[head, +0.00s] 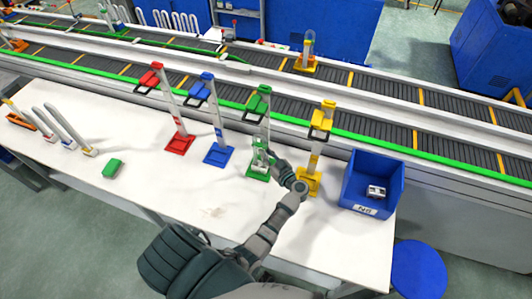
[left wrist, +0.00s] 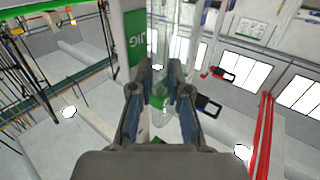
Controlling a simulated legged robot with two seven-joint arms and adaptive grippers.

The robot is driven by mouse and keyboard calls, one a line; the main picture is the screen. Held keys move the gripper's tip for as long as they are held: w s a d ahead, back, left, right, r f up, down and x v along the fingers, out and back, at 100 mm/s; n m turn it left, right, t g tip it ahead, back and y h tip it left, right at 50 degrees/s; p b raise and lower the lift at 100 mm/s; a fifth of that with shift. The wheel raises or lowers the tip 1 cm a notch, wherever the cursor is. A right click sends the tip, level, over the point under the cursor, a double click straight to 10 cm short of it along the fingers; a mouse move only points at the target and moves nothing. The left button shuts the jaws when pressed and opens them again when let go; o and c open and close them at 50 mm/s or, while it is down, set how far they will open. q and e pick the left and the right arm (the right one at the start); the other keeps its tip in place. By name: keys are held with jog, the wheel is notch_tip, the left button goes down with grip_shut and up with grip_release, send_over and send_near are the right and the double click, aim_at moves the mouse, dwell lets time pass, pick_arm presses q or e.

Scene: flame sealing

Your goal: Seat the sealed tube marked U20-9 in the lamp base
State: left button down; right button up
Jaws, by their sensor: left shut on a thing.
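My left gripper (head: 264,156) is at the green stand, just above its green foot (head: 257,173). In the left wrist view the fingers (left wrist: 160,88) are shut on a clear glass tube (left wrist: 165,115), which stands between them close to a white post with a green label (left wrist: 135,50). No U20-9 mark is readable. The tube's lower end and its contact with the stand are hard to make out. A loose green block (head: 112,168) lies on the table; I cannot tell whether it is the lamp base. My right gripper is not in view.
Red (head: 179,144), blue (head: 218,155) and yellow (head: 308,183) stand feet flank the green one. A blue bin (head: 368,205) is at the right. A conveyor (head: 370,115) runs behind. The front-left table is clear.

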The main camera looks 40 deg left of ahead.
pick_arm(q)
jog(key=shift+f+b, duration=0.45)
jog(key=shift+f, duration=0.4)
dwell(0.6)
jog(key=c, duration=1)
grip_release()
jog(key=shift+c, duration=0.2)
jog(key=v, duration=1.2)
